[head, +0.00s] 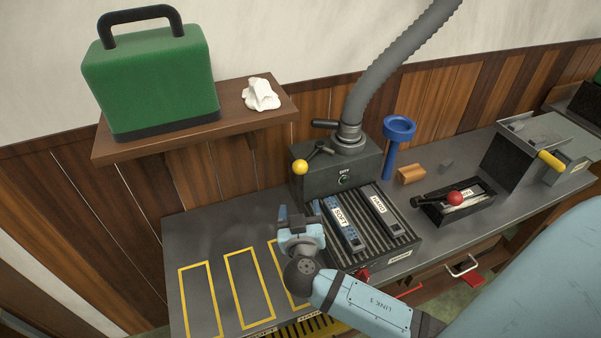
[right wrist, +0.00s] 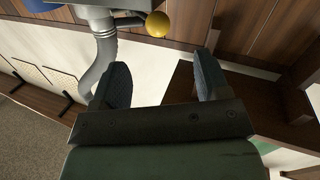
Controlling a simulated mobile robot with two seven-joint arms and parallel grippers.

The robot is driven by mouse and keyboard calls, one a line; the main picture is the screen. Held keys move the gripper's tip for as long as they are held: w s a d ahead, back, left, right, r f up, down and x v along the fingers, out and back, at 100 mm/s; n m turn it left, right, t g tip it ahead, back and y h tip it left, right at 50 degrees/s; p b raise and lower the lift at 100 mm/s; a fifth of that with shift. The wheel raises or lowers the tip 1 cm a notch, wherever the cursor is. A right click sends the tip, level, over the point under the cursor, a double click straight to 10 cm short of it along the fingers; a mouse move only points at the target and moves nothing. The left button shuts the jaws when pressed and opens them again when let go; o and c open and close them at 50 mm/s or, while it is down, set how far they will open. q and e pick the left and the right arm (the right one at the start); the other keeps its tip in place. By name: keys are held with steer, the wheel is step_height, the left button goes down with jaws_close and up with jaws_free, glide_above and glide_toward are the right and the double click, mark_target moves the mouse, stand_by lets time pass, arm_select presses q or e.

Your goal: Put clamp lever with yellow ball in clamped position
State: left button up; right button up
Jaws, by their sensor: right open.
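The yellow ball (head: 300,167) sits at the end of a dark clamp lever (head: 317,149) on the front left of the dark machine box (head: 358,170). The lever slants from its pivot down and left to the ball. My right gripper (head: 297,212) is in front of and below the ball, above the bench. Its fingers are apart with nothing between them. In the right wrist view, the ball (right wrist: 158,24) shows beyond the fingertips of the right gripper (right wrist: 162,78), apart from them. My left gripper is not in view.
Ribbed rails with two labelled bars (head: 345,228) lie in front of the box. A grey hose (head: 385,70) rises from its top. A wooden shelf (head: 185,135) with a green case (head: 150,80) juts out at left. A red-ball lever (head: 455,198) stands right.

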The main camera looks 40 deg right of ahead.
mark_target(300, 173)
steer(key=shift+m+h, duration=0.3)
steer(key=shift+h, duration=0.2)
steer(key=p+x, duration=0.1)
steer(key=x, duration=0.3)
steer(key=r+p+x, duration=0.1)
steer(key=x, duration=0.3)
steer(key=p+x, duration=0.1)
steer(key=x, duration=0.4)
steer(key=shift+w+r, duration=0.1)
steer(key=shift+r, duration=0.05)
steer(key=shift+w+d+p, duration=0.3)
steer(key=shift+w, duration=0.1)
